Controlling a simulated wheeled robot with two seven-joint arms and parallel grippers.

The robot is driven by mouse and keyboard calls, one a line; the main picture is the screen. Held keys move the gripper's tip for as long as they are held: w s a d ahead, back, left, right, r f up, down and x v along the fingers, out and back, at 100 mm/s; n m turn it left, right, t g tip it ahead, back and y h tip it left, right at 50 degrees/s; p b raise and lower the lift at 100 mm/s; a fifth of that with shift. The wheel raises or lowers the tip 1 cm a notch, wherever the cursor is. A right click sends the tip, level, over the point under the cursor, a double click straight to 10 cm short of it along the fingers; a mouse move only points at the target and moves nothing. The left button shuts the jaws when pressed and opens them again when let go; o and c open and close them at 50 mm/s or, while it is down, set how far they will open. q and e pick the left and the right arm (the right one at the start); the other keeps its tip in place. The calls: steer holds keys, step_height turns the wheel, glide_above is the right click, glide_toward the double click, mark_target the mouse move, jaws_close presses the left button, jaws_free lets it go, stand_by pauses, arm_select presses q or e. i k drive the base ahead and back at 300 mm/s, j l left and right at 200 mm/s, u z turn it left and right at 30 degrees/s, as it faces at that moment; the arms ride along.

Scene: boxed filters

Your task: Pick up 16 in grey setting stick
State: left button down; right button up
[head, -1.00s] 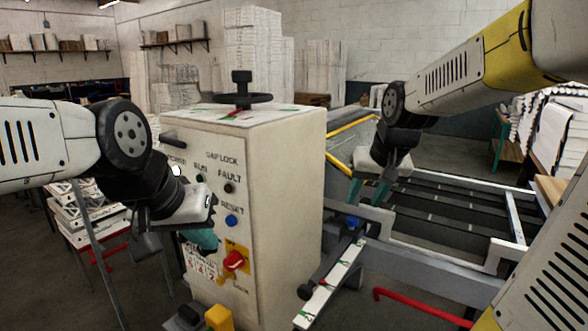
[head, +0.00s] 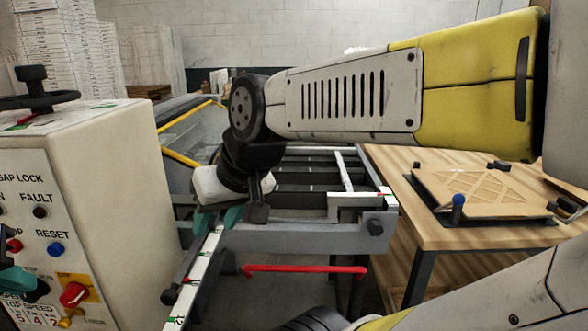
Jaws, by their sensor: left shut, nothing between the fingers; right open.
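No label reading 16 in is legible, so I cannot tell for sure which piece is the grey setting stick. A long pale bar (head: 196,284) with green and red marks runs toward me beside the cabinet in the head view. My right gripper (head: 209,224) points down at the far end of this bar, its teal fingers apart, one on each side of it in the picture. Whether they touch it is unclear. My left gripper (head: 10,280) shows only as teal fingertips at the left edge, in front of the control cabinet; it is shut and empty.
The control cabinet (head: 100,180) with buttons and a handwheel stands at left. A grey machine frame with rails (head: 300,238) lies behind the bar, with a red bar (head: 305,268) below. A wooden table (head: 395,160) at right holds a brown panel (head: 490,190).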

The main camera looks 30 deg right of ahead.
mark_target(347, 182)
steer(key=l+z, duration=0.1)
steer(key=l, duration=0.5)
steer(key=i+l+z, duration=0.1)
steer(key=l, duration=0.45)
steer(key=l+z, duration=0.1)
steer(key=l, duration=0.45)
steer(key=i+l+z, duration=0.1)
steer(key=l, duration=0.5)
steer(key=i, duration=0.1)
